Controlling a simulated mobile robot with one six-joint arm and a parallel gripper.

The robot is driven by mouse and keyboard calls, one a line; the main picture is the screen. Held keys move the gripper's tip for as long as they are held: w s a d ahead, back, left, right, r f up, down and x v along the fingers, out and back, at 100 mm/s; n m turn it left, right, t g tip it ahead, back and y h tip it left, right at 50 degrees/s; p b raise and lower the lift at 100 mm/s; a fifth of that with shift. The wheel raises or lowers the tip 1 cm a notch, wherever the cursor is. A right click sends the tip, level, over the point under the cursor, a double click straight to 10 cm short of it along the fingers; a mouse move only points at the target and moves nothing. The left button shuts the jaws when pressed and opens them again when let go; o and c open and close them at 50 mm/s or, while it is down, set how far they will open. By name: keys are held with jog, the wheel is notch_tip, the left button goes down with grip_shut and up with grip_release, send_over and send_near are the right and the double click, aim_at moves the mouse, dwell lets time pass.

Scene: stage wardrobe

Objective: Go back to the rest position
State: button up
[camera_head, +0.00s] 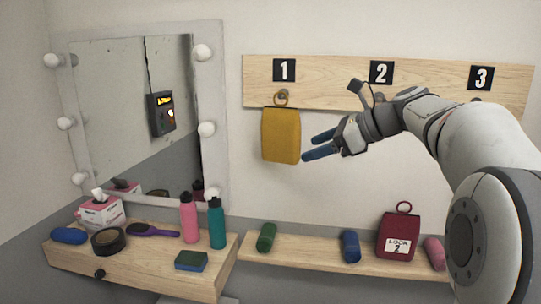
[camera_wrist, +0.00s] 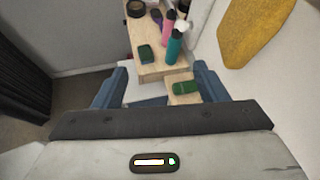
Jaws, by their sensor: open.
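My gripper (camera_head: 318,145) is in front of the wall, just right of a yellow pouch in the head view. Its blue fingers are apart with nothing between them. The yellow pouch (camera_head: 281,135) hangs by a ring from the hook under label 1 and also shows at the upper right of the wrist view (camera_wrist: 254,30). My gripper looks close to the pouch, but I cannot tell the gap in depth. In the wrist view my two fingers (camera_wrist: 160,90) are spread, with the shelves visible beyond them.
The hook board (camera_head: 330,90) carries labels 1, 2 and 3. A low shelf (camera_head: 300,252) holds a green roll (camera_head: 267,237), a blue roll (camera_head: 350,246), a red pouch (camera_head: 397,236) and a pink roll (camera_head: 435,253). The vanity shelf (camera_head: 150,268) holds bottles (camera_head: 190,218) and a tissue box (camera_head: 101,212).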

jog(key=s+d+f+n+g+h, duration=0.2)
jog(key=s+f+n+h, duration=0.8)
jog(key=s+f+n, duration=1.1)
jog(key=shift+s+d+f+n+h, duration=0.35)
jog(key=shift+s+d+f, duration=0.65)
jog(key=shift+s+f, duration=1.6)
jog(key=shift+s+d+r, duration=0.1)
jog(key=shift+s+r, duration=0.2)
jog(key=shift+s, duration=0.15)
